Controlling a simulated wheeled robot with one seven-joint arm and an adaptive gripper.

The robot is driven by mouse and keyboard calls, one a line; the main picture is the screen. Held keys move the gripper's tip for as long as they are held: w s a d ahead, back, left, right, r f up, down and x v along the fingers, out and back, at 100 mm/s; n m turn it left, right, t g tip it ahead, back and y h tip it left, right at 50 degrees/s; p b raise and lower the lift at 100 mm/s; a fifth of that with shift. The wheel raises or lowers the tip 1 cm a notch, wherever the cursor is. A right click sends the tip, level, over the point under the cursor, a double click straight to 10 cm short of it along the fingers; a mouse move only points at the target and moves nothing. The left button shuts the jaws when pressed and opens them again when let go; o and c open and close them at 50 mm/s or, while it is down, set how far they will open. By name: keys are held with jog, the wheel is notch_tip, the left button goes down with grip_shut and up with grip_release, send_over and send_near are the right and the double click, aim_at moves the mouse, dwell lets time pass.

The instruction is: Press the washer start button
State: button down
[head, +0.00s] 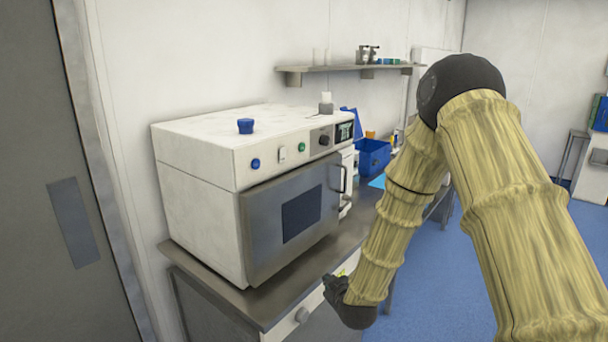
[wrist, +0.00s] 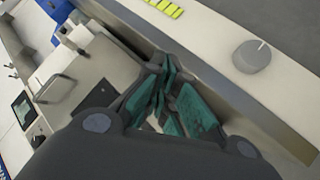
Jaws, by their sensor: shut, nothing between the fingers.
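The washer is a white box-shaped machine (head: 195,170) with a grey windowed door (head: 262,240), standing on a metal counter. No label is legible to tell which is start. My gripper (head: 331,288) is low at the counter's front edge, below and apart from the panel. In the wrist view its green-padded fingers (wrist: 162,82) are shut and empty. The display (wrist: 22,107) shows there at the left.
The counter (head: 255,303) has a drawer with a round knob (head: 302,315), also seen in the wrist view (wrist: 251,56). A blue cap-like object (head: 245,126) sits on the washer. A blue bin (head: 374,157) stands beyond it. A wall shelf (head: 340,68) hangs above. Blue floor is open at right.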

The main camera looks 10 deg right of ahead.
aim_at(302, 147)
jog(key=w+d+r+t+p, duration=0.1)
jog(key=w+r+t, duration=0.1)
jog(key=r, duration=0.9)
jog(key=w+d+r+n+t+h+p, duration=0.1)
jog(key=w+r, duration=0.4)
jog(key=r, duration=0.6)
jog(key=w+d+r+n+t+h+p, duration=0.1)
jog(key=w+d+r+t+p, duration=0.1)
jog(key=r, duration=1)
jog(key=shift+w+d+t, duration=0.5)
jog(key=shift+w, duration=0.55)
jog(key=shift+w+a+p, duration=0.1)
jog(key=shift+p, duration=0.2)
jog(key=w+a, duration=0.5)
jog(key=w, duration=0.1)
jog(key=shift+w+a, duration=0.15)
jog(key=shift+w, duration=0.2)
jog(key=shift+w+a+f, duration=0.1)
jog(key=shift+w+a, duration=0.05)
jog(key=shift+w+a, duration=0.15)
